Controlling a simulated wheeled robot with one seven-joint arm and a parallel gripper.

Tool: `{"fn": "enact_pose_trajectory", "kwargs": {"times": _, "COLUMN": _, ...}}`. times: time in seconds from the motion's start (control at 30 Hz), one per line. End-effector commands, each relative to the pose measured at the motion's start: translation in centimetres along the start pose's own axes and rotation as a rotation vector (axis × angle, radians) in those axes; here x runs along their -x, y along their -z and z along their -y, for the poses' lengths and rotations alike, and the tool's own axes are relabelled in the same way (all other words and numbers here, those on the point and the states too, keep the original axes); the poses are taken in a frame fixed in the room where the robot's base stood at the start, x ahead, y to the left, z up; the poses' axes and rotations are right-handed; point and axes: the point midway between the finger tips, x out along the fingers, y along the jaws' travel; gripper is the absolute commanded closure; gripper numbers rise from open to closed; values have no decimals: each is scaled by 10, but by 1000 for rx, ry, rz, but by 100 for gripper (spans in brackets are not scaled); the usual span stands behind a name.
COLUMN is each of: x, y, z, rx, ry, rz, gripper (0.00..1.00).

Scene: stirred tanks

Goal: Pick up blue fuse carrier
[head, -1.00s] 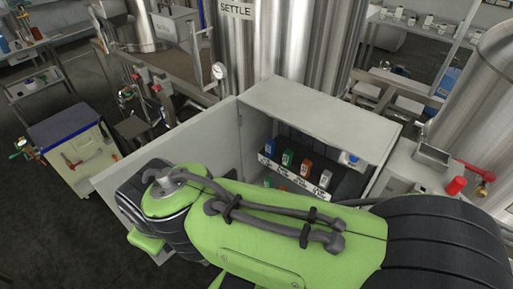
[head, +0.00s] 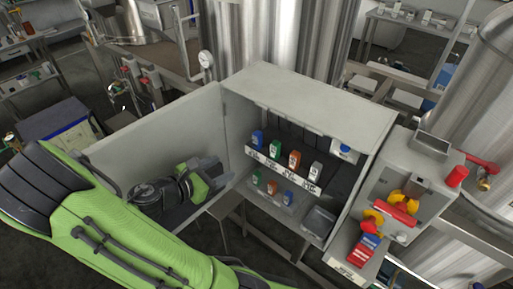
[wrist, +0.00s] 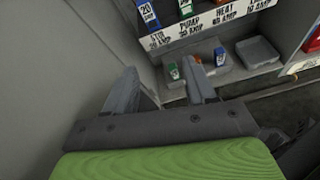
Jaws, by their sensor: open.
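Two blue fuse carriers show in the open cabinet. One (head: 257,138) stands at the left end of the upper labelled row; it shows in the wrist view (wrist: 148,14), at the top. The other (head: 287,198) stands on the cabinet floor at the right of a short row; it shows in the wrist view (wrist: 219,56), right of the right finger. My gripper (head: 224,172) is open and empty in front of the cabinet's left side, beside the open door. In the wrist view (wrist: 160,68) its fingers are apart, with a green carrier (wrist: 174,71) beyond and between them.
Upper green (head: 275,147), orange (head: 294,159) and white (head: 316,171) carriers stand beside the blue one. A grey tray (head: 319,222) sits at the cabinet floor's right. The open door (head: 155,142) stands left of my gripper. A box with a red-and-yellow device (head: 398,207) is at right.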

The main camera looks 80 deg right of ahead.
Motion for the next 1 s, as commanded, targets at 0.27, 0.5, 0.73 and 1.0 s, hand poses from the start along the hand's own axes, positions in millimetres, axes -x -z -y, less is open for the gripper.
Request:
{"fn": "enact_pose_trajectory", "kwargs": {"times": 0.27, "x": -29, "y": -13, "z": -9, "rx": 195, "ry": -29, "rz": 152, "gripper": 45}}
{"fn": "enact_pose_trajectory", "kwargs": {"times": 0.5, "x": -89, "y": -21, "z": -11, "rx": 192, "ry": -28, "rz": 149, "gripper": 45}}
{"fn": "enact_pose_trajectory", "kwargs": {"times": 0.73, "x": -120, "y": -26, "z": -13, "rx": 192, "ry": -31, "rz": 148, "gripper": 45}}
{"fn": "enact_pose_trajectory", "kwargs": {"times": 1.0, "x": -164, "y": -33, "z": -14, "rx": 192, "ry": -34, "rz": 145, "gripper": 45}}
